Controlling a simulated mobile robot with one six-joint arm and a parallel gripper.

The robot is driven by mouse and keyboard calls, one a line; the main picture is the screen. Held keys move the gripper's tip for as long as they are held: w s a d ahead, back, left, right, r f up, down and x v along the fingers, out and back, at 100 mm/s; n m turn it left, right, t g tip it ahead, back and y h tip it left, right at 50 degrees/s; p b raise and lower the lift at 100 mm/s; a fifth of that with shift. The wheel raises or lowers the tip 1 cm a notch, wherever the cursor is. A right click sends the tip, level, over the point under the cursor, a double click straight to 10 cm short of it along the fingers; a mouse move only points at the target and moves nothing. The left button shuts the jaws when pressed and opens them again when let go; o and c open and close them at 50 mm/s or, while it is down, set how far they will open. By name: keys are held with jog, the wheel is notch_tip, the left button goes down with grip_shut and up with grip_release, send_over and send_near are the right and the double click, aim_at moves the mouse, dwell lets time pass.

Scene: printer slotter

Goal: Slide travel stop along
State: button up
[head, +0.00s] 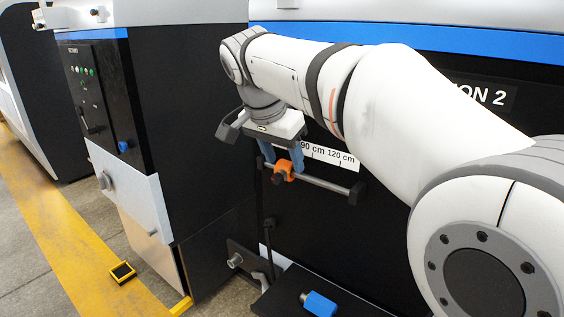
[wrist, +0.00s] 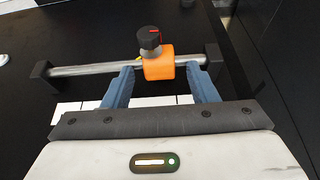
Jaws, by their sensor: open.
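The travel stop is an orange block (wrist: 159,64) with a dark round knob (wrist: 149,38) on a silver rail (wrist: 85,69). In the wrist view it sits between the two blue fingers of my gripper (wrist: 160,84). The fingers are open, one on each side of the block, with a gap on the left side; on the right the gap is small. In the head view the orange stop (head: 284,170) is on the rail (head: 320,184) below the white scale strip (head: 330,155), near its 90 cm mark. My gripper (head: 283,160) is at it from above.
The rail ends in dark brackets, such as the right one (head: 356,193). A dark shelf with a blue-handled item (head: 318,303) is below. A control panel (head: 92,95) stands left. A yellow-black block (head: 122,272) lies on the floor.

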jog(key=shift+x, duration=1.05)
jog(key=shift+c, duration=0.2)
grip_shut()
